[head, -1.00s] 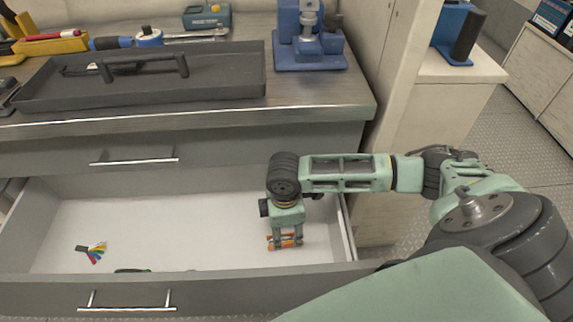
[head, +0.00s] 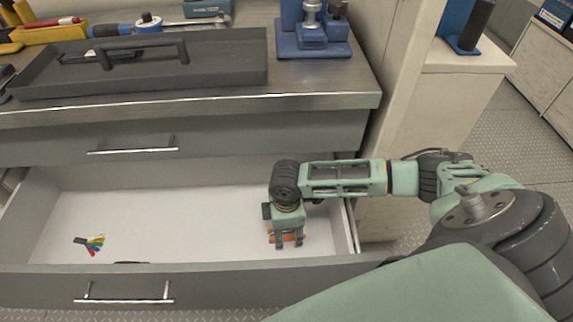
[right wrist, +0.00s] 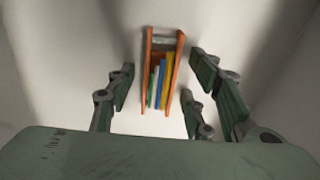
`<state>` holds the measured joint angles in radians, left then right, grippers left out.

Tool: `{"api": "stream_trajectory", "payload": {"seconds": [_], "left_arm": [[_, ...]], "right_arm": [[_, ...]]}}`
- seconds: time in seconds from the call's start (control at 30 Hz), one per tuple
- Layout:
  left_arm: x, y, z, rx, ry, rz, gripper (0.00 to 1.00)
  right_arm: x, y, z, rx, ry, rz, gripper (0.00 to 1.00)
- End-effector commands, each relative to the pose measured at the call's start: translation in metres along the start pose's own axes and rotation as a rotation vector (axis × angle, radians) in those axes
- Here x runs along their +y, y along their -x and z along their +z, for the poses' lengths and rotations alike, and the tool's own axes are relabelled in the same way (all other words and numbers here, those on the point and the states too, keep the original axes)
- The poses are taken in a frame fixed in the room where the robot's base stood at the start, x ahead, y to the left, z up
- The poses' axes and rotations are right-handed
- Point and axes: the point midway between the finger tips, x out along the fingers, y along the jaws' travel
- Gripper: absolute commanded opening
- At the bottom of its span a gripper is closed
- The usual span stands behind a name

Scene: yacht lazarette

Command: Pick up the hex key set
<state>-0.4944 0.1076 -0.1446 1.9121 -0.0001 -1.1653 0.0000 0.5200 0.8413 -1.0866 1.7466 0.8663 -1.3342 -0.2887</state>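The hex key set, an orange-sided holder with blue, yellow and green keys (right wrist: 161,80), lies on the white floor of the open drawer, near its right end. In the head view it shows as a bit of orange (head: 287,236) behind the fingers of my right gripper (head: 289,245). The right wrist view shows the fingers of this gripper (right wrist: 160,85) spread apart, with the set between them and a gap on each side. My left gripper is not in view.
The drawer (head: 180,275) has side walls and a front rim around the set. A fan of coloured strips (head: 92,244) lies at its left. The counter above carries a dark tray (head: 140,75) and a blue device (head: 313,35). The drawer's middle is mostly clear.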

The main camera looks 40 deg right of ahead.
Motion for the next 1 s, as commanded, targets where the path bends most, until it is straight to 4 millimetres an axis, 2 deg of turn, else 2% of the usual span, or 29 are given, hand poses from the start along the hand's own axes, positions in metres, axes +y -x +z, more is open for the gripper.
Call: {"api": "stream_trajectory", "payload": {"seconds": [0.07, 0.5, 0.9, 1.0], "left_arm": [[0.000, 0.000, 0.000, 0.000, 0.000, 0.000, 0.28], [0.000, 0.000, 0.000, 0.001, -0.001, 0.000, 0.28], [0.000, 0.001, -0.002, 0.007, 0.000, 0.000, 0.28], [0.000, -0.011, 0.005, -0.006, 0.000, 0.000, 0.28]], "right_arm": [[0.000, 0.000, 0.000, 0.000, 0.000, 0.000, 0.38], [0.000, 0.000, 0.000, 0.000, -0.001, 0.000, 0.00], [0.001, 0.006, 0.000, 0.001, -0.001, 0.002, 0.00], [0.001, 0.015, 0.000, 0.001, -0.002, 0.002, 0.00]]}}
